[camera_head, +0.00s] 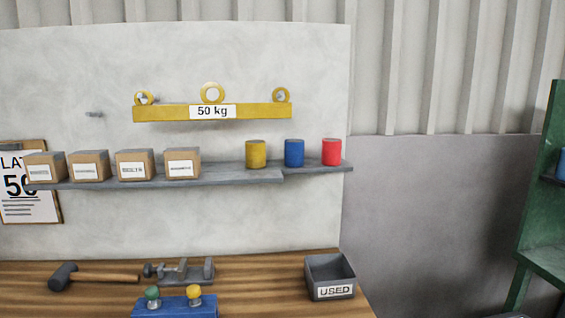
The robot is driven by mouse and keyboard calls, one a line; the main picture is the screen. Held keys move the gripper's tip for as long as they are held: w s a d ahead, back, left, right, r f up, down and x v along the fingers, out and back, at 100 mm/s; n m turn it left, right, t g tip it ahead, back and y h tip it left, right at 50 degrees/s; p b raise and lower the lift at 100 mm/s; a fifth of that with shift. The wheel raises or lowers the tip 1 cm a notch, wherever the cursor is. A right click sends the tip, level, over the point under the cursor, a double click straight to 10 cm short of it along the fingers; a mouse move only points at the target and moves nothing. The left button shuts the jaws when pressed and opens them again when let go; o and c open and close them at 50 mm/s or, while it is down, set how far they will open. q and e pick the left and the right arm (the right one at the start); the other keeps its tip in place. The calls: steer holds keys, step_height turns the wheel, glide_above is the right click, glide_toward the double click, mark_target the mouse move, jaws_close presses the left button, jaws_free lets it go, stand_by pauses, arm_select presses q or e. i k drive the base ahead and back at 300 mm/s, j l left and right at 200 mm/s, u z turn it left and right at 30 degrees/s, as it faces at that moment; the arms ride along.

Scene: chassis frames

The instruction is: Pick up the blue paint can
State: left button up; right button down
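The blue paint can (294,153) stands upright on a grey wall shelf (230,177), toward its right end. A yellow can (255,154) stands to its left and a red can (331,152) to its right, with small gaps between them. The blue can's front is in plain view and nothing covers it. Neither of my grippers shows in the head view.
Several labelled cardboard boxes (134,165) fill the shelf's left part. A yellow 50 kg bar (255,110) hangs above. On the wooden bench (240,270) below lie a hammer (95,278), a blue block (172,307) and a grey USED bin (330,277). A green rack (540,230) stands right.

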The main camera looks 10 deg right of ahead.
mark_target(294, 149)
steer(key=l+z, duration=0.6)
steer(key=z, duration=0.25)
